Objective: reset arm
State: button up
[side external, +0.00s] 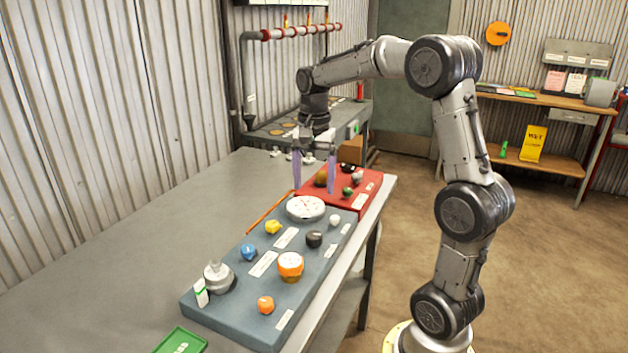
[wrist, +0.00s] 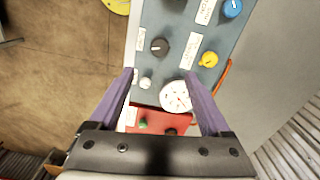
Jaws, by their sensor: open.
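My gripper (side external: 314,190) is open and empty, pointing down, with its two purple fingers apart. In the side external view it hangs above the far part of the grey panel, near the white dial gauge (side external: 306,208) and the red panel (side external: 368,192). In the wrist view the gauge (wrist: 175,96) lies between the open fingers (wrist: 166,82), toward the right one. My arm reaches over the bench from the right, bent at the elbow.
A green tray (side external: 181,341) sits at the front. The bench (side external: 120,255) is clear at left.

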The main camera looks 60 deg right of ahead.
jog(key=shift+a, duration=0.1)
jog(key=s+a+r+n+t, duration=0.2)
jog(key=s+a+r+n, duration=0.1)
jog(key=a, duration=0.3)
jog(key=s+a+r+n+t, duration=0.1)
jog(key=s+a+r+n, duration=0.1)
jog(key=s+a+r, duration=0.3)
jog(key=s+a+f+n+t, duration=0.2)
jog(key=s+a+f+n, duration=0.5)
jog(key=n, duration=0.4)
jog(key=shift+s+f+t, duration=0.25)
jog(key=shift+s+t, duration=0.05)
